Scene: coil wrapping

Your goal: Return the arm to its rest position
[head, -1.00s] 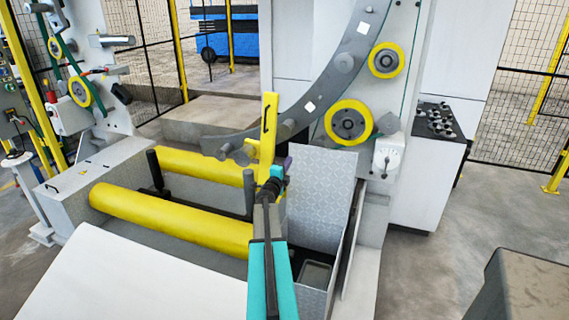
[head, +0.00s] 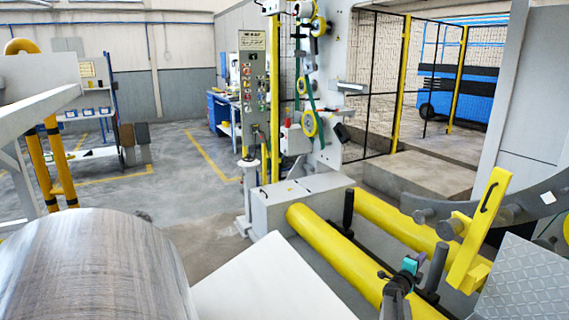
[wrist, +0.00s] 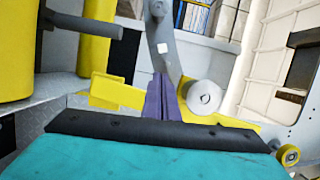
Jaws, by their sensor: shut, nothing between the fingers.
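My arm comes up from the bottom edge of the head view, right of the middle. My gripper (head: 419,259) is at its end, with teal and purple parts, in front of the yellow rollers. In the wrist view the purple fingers (wrist: 166,100) are together with nothing between them. A teal block and a black bar of my own wrist fill the bottom of that view.
A yellow bracket (head: 478,232) and a grey curved arm (head: 525,204) are right of my gripper. Yellow rollers (head: 335,255) lie close behind it. A large metal coil (head: 90,270) is at lower left. Open floor (head: 170,180) lies at back left.

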